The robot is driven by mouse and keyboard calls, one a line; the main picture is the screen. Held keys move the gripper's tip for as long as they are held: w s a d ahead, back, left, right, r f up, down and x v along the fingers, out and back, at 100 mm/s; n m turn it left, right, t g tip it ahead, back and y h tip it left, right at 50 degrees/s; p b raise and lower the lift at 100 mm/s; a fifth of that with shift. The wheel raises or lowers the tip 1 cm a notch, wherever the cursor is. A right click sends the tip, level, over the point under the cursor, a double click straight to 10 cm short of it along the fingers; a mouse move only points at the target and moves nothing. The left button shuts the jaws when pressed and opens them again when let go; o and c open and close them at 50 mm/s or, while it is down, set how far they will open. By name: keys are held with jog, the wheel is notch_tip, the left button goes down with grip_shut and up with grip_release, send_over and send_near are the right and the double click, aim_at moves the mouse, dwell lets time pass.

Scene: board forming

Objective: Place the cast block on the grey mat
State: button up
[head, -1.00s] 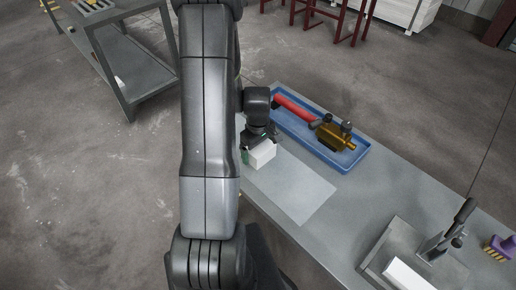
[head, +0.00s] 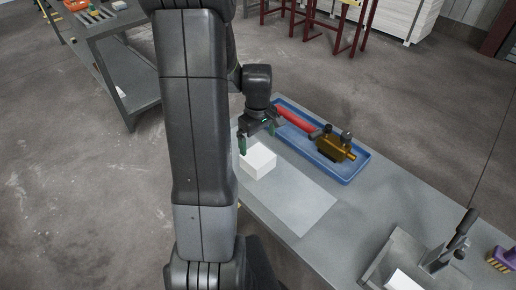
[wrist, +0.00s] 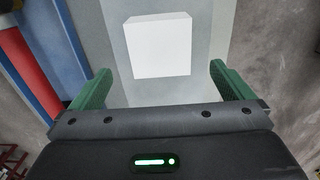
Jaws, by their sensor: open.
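The white cast block (head: 258,161) rests on the far left part of the light grey mat (head: 305,203) on the bench. The block also shows in the wrist view (wrist: 158,46), on the mat (wrist: 212,28) and ahead of my fingers. My gripper (head: 260,140) is just above and behind the block, with its green fingers apart. In the wrist view my gripper (wrist: 158,86) is open and empty, with a gap between its fingers and the block. My arm covers part of the bench's left side in the head view.
A lever press (head: 440,252) and a purple brush (head: 501,258) stand at the right. A second bench (head: 125,75) is at the far left.

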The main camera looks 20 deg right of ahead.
aim_at(258, 155)
notch_tip(258, 155, up, 2)
jog(key=shift+r, duration=0.1)
jog(key=shift+f, duration=0.2)
notch_tip(258, 155, down, 12)
jog(key=shift+f, duration=0.1)
jog(key=shift+r+p, duration=0.2)
jog(key=shift+p, duration=0.1)
dwell(0.4)
dwell(0.4)
